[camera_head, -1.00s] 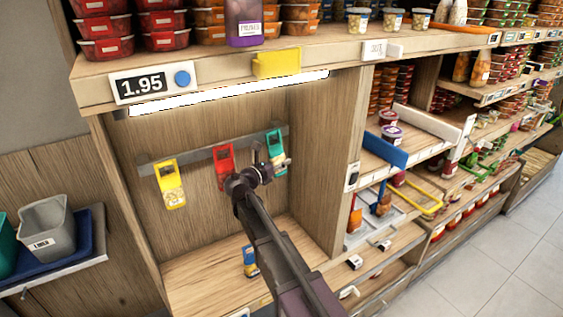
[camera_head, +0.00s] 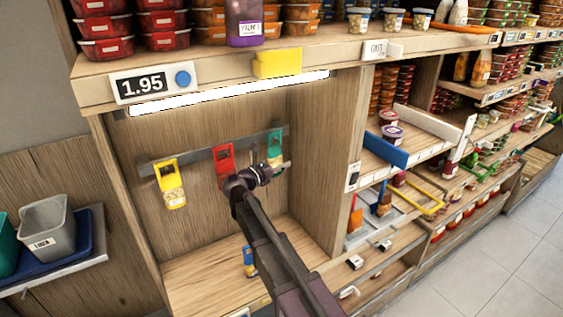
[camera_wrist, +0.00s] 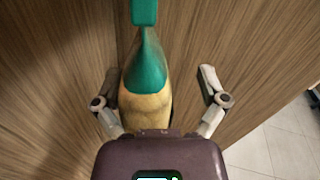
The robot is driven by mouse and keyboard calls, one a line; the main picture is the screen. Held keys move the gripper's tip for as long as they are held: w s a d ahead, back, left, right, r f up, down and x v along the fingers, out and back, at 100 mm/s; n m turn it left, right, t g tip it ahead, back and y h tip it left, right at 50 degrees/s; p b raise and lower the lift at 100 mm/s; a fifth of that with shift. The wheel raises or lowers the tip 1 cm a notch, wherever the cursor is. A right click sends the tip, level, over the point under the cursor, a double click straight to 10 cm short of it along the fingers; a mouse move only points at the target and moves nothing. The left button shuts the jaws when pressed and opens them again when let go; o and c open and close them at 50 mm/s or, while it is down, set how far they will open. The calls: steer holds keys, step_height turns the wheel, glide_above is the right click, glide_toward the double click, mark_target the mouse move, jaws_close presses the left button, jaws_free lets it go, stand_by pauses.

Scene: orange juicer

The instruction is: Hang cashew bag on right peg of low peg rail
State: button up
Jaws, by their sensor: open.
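A teal-topped bag with tan contents, which looks like the cashew bag (camera_head: 275,144), is at the right end of the grey low peg rail (camera_head: 200,151). In the wrist view the bag (camera_wrist: 147,100) hangs upright, its teal top above its tan lower part. My gripper (camera_head: 265,163) is at the bag's lower part. In the wrist view my gripper (camera_wrist: 160,72) is open, one finger on each side of the bag. The right finger is clearly apart from it; the left is closer, and I cannot tell whether it touches. The peg itself is hidden.
A red bag (camera_head: 224,158) hangs mid-rail, just left of my gripper, and a yellow bag (camera_head: 171,184) at the left. A blue and yellow item (camera_head: 249,261) stands below on the wooden shelf (camera_head: 205,277). The alcove's right side wall (camera_head: 318,150) is close by.

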steer(key=v, duration=0.6)
steer(key=shift+s+a, duration=0.2)
steer(key=shift+s, duration=0.1)
